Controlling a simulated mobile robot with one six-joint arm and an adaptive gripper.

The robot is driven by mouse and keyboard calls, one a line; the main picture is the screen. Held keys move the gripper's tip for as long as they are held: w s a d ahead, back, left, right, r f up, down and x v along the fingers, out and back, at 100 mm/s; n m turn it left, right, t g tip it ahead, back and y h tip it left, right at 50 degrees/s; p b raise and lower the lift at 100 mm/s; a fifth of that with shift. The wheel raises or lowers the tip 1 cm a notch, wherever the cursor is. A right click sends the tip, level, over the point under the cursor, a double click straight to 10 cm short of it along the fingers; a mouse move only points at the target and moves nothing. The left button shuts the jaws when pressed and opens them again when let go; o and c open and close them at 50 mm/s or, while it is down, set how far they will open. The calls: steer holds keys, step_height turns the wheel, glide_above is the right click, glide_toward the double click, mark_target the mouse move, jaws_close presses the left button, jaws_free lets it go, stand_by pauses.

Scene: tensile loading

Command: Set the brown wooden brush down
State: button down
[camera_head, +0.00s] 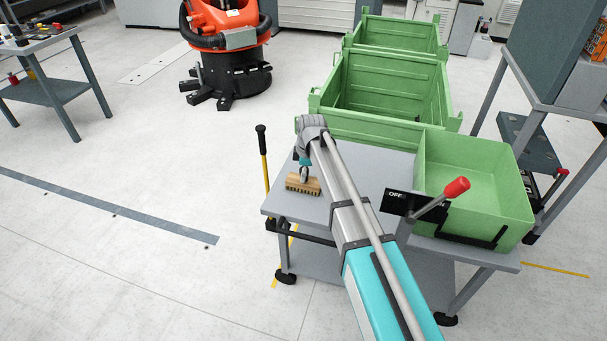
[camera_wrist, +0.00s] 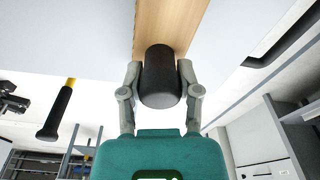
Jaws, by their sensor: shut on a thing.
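The brown wooden brush (camera_head: 303,185) is at the left side of the grey table top (camera_head: 283,206) in the head view, bristles down. I cannot tell whether the bristles touch the table or hang just above it. My gripper (camera_head: 304,173) is above the brush, shut on it. In the wrist view, my gripper's fingers (camera_wrist: 159,82) close from both sides on a dark, rounded grip. The brush's light wooden body (camera_wrist: 170,22) extends beyond it. The bristles are hidden in the wrist view.
A green bin (camera_head: 470,220) stands on the table's right side, beside a black OFF plate (camera_head: 398,203) and red-knobbed lever (camera_head: 457,187). Larger green crates (camera_head: 390,90) are behind the table. A black-topped yellow handle (camera_head: 262,145) rises at its left edge.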

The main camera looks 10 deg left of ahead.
steer(key=shift+f, duration=0.15)
steer(key=shift+c, duration=1.5)
jaws_free()
steer(key=r+p, duration=0.4)
steer(key=d+r+p, duration=0.1)
steer(key=r+p, duration=0.7)
steer(key=shift+w+d+r, duration=0.15)
steer(key=shift+d, duration=0.05)
